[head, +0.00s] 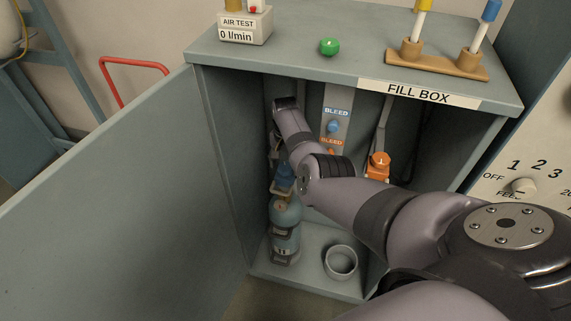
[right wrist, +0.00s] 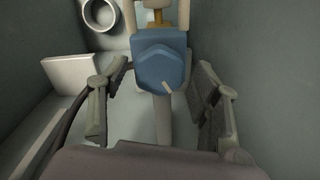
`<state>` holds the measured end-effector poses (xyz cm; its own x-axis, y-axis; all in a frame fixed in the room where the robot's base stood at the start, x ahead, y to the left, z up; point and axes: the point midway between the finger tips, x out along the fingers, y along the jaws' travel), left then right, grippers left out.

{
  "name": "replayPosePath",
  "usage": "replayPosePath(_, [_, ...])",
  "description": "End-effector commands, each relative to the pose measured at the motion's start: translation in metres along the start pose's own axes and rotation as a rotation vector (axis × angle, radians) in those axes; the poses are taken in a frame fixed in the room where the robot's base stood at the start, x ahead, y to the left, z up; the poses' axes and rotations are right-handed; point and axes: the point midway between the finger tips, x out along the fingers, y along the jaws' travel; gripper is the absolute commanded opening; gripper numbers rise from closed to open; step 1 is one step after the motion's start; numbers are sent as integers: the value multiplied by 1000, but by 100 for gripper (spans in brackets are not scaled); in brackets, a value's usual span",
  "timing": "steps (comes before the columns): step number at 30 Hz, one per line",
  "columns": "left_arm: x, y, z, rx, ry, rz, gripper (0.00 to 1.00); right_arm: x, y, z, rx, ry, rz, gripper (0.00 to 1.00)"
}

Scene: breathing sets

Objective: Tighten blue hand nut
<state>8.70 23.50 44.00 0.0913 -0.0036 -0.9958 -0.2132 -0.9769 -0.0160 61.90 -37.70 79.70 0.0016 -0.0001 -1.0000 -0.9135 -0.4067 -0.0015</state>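The blue hand nut (right wrist: 160,66) sits in the middle of the right wrist view, with a short pale mark on its front edge. In the head view, it shows as a blue part (head: 285,176) above the blue cylinder (head: 286,213), which stands upright inside the fill box at the left. My right gripper (right wrist: 158,100) is open, with one finger on each side of the nut and visible gaps between. In the head view, my right arm reaches into the box and partly hides the fittings. My left gripper is not in view.
The open door (head: 130,190) fills the left. Inside the box are a round grey cup (head: 341,262) on the floor, a blue bleed knob (head: 334,126) and an orange fitting (head: 378,162). A green button (head: 329,47) and a wooden stand (head: 440,62) are on top.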

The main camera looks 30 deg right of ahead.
Motion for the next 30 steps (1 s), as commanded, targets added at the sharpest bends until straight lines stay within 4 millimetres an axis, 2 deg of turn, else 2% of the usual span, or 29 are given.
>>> replayPosePath(10, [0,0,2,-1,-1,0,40,0,0,0,0,0,1,64])
replayPosePath(14, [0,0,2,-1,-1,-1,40,-7,0,0,0,0,1,64])
replayPosePath(19, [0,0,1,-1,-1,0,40,-30,0,0,1,2,-2,64])
replayPosePath(24, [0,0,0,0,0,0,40,-70,-1,0,0,2,-2,64])
replayPosePath(30, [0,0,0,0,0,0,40,-104,-1,0,0,1,-1,64])
